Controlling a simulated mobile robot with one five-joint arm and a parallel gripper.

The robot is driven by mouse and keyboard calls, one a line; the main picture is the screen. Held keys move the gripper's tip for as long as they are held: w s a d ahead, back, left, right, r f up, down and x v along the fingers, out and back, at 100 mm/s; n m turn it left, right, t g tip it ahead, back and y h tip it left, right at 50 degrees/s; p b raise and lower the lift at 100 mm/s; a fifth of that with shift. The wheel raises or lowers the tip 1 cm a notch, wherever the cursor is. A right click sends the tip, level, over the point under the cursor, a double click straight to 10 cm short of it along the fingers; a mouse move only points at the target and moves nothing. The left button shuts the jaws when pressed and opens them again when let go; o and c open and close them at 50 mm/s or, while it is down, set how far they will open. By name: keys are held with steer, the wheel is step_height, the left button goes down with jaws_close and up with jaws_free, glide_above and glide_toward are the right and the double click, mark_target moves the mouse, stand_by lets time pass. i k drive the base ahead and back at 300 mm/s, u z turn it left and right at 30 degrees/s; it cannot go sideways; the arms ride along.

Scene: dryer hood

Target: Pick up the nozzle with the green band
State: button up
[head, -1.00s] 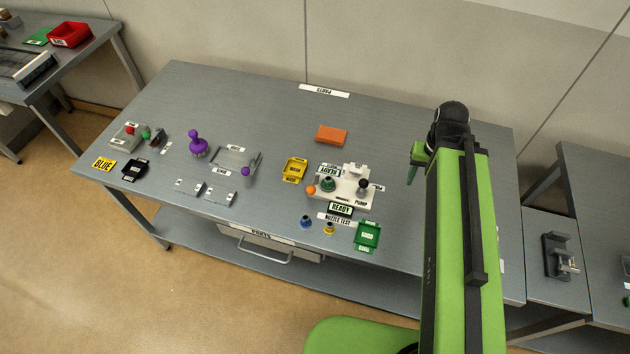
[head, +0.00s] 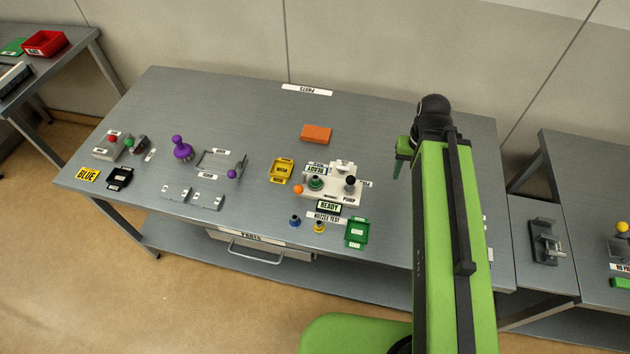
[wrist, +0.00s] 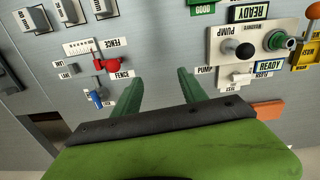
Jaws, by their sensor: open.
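A dark nozzle with a green band (head: 316,183) appears to sit in the white pump stand (head: 322,194) on the main table. It also shows at the upper right of the wrist view (wrist: 277,40), seen from above. A nozzle with a blue band (head: 294,221) and one with a yellow band (head: 319,227) stand in front of the pump stand. My gripper (wrist: 160,88) is open and empty, its two green fingers apart over the table. In the head view my gripper (head: 402,160) hangs to the right of the pump stand, partly hidden by my arm.
A green tray (head: 357,233), a yellow tray (head: 281,170) and an orange block (head: 316,133) surround the pump stand. A black knob (head: 350,181) rises from it.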

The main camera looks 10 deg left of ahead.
mark_target(315, 182)
steer(key=u, duration=1.5)
steer(key=k, duration=0.65)
steer(key=u, duration=0.7)
steer(key=i, duration=0.95)
steer(key=u, duration=0.05)
